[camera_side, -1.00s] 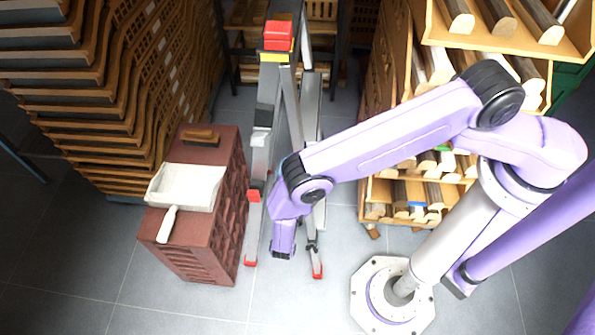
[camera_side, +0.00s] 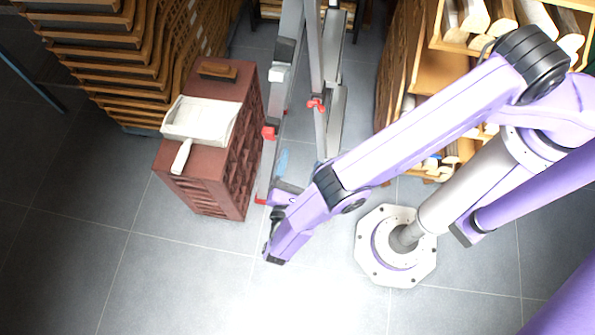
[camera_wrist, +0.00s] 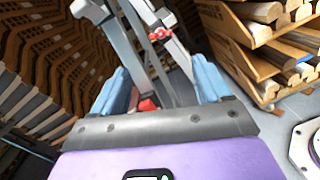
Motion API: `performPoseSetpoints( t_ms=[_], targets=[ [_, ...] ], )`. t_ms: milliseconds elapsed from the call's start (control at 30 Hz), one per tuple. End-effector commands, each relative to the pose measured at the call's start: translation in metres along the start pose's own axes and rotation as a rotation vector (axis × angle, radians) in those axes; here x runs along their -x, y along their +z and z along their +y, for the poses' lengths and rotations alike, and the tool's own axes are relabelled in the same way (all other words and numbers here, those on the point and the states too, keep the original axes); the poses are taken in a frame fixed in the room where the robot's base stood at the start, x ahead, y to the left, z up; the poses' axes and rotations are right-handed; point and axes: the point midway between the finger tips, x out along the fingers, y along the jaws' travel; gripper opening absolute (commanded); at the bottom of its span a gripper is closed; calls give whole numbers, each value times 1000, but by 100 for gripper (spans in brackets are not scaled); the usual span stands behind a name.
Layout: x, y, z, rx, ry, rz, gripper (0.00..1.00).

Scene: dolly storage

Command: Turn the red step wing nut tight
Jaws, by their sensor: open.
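A red wing nut (camera_side: 316,103) sits on a rail of the grey metal stepladder (camera_side: 336,115), partway up. My gripper (camera_side: 283,163) is low in front of the ladder, right of the brown crate, apart from the nut. In the wrist view my gripper (camera_wrist: 160,85) is open, with its two blue fingers wide apart and nothing held. Part of the gripper is hidden behind my arm in the side view. Another red part (camera_side: 268,132) is on the ladder's left rail.
A brown crate (camera_side: 205,185) with a white tray (camera_side: 205,118) and a white handle stands left of the ladder. Stacked wooden racks (camera_side: 115,60) are at the back left. Shelves of wood lengths (camera_side: 425,85) stand on the right. The front floor (camera_side: 160,285) is clear.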

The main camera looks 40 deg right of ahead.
Motion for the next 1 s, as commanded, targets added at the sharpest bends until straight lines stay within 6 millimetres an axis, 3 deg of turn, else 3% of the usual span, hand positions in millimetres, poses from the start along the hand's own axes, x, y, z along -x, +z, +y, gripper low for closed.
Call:
performPoseSetpoints(
  t_ms=[300,1000],
  targets=[
    [21,0,0,0,-2,0,77],
    [21,0,1,0,-4,1,77]
  ],
)
